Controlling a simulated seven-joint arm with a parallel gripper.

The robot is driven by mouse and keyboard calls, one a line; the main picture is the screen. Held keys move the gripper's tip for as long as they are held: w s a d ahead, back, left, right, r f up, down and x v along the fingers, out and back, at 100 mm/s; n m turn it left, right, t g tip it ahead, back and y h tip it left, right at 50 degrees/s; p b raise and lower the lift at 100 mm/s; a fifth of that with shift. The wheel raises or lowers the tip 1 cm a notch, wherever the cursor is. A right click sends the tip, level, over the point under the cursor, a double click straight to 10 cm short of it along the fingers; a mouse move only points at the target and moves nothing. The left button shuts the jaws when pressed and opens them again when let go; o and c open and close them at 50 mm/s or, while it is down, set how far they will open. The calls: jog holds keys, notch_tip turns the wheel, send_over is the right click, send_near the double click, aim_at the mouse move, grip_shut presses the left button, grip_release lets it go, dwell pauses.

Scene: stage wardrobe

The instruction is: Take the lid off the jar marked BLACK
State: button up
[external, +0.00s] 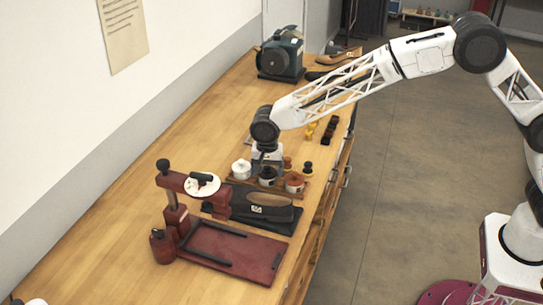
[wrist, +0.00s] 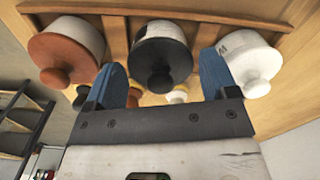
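Three lidded jars stand in a row on a wooden rack. The jar with the black lid (external: 267,173) is in the middle; its lid with a round knob also shows in the wrist view (wrist: 160,62). The white-lidded jar (external: 241,168) is on one side and the brown-lidded jar (external: 294,183) on the other. No marking reading BLACK is legible. My gripper (wrist: 163,66) is open, its blue fingers apart on either side of the black lid's knob in the wrist view. It hangs just above that jar. I cannot tell whether the fingers touch anything.
A red stand (external: 240,250) with a tray is nearer. Small yellow and black pieces sit behind the jars. The bench's left side is clear (external: 120,235).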

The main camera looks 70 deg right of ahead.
aim_at(267, 168)
jog(key=c, duration=0.6)
jog(key=shift+o, duration=0.2)
jog(key=shift+r, duration=0.75)
notch_tip(267, 168, up, 2)
jog(key=shift+r, duration=0.1)
jog(key=s+d+r, duration=0.1)
jog(key=s+d, duration=0.1)
jog(key=s, duration=1.3)
jog(key=shift+s+d+r, duration=0.15)
jog(key=shift+s+d, duration=0.2)
